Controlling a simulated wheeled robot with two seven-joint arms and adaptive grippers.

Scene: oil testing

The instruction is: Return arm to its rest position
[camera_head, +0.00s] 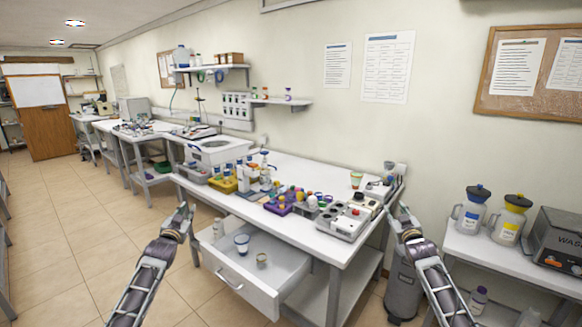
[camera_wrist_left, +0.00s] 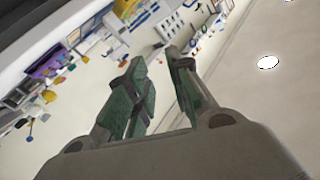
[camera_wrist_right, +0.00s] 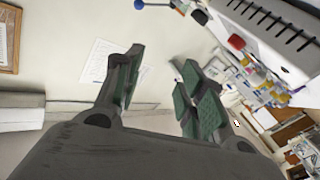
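My left gripper (camera_head: 183,211) is raised at the left of the head view, in front of the long white bench. The left wrist view shows its two green-padded fingers (camera_wrist_left: 160,65) apart, with nothing between them. My right gripper (camera_head: 402,213) is raised in front of the bench's right end. The right wrist view shows its fingers (camera_wrist_right: 158,68) apart and empty. Both grippers point upward, and neither visibly holds anything.
The bench's drawer (camera_head: 228,277) is pulled out, with a blue-rimmed cup (camera_head: 241,244) and a small jar (camera_head: 262,260) inside. Racks and a grey device (camera_head: 343,222) stand on the bench. A side table (camera_head: 480,250) at right holds two jugs and a water bath.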

